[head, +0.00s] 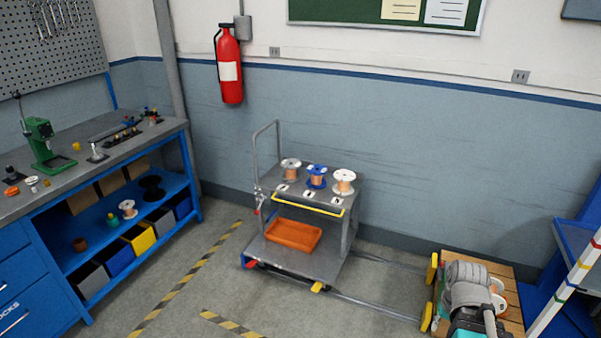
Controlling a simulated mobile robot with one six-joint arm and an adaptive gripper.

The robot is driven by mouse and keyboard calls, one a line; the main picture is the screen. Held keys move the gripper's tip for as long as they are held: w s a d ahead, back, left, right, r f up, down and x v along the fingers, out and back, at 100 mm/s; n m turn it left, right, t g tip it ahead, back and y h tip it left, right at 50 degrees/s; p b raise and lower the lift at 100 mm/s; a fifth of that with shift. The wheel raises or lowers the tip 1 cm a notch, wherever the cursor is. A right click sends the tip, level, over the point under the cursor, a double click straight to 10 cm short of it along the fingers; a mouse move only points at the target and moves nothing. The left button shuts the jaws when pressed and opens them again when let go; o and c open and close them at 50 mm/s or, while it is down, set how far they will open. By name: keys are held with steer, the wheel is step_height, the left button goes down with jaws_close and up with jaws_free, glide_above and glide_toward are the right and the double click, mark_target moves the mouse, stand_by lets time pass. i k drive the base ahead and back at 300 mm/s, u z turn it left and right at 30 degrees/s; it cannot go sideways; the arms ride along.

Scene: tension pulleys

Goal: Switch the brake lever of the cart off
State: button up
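The cart (318,259) is a grey two-shelf trolley with a tall push handle (278,124) on its left, near the back wall. A small red part (251,265) sits low at its left front corner by the wheel. Another small red-tipped part (257,211) hangs at the left end of the top shelf. I cannot tell which is the brake lever, nor its setting. A yellow part (321,287) is at the right front corner. My gripper's fingertips are not visible in the head view.
The cart carries several wire spools (317,175) and an orange tray (293,235). Floor rails (375,307) run right to a wooden-topped platform (511,317) with yellow bumpers. A blue workbench (190,170) stands left. Open floor with striped tape (185,281) lies between bench and cart.

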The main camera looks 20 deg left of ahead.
mark_target(257, 212)
steer(key=u, duration=0.5)
steer(key=k, duration=1.1)
steer(key=u, duration=1)
steer(key=i, duration=1.85)
steer(key=z, duration=0.6)
steer(key=i, duration=0.75)
steer(key=z, duration=0.4)
steer(key=k, duration=0.3)
steer(key=z, duration=0.05)
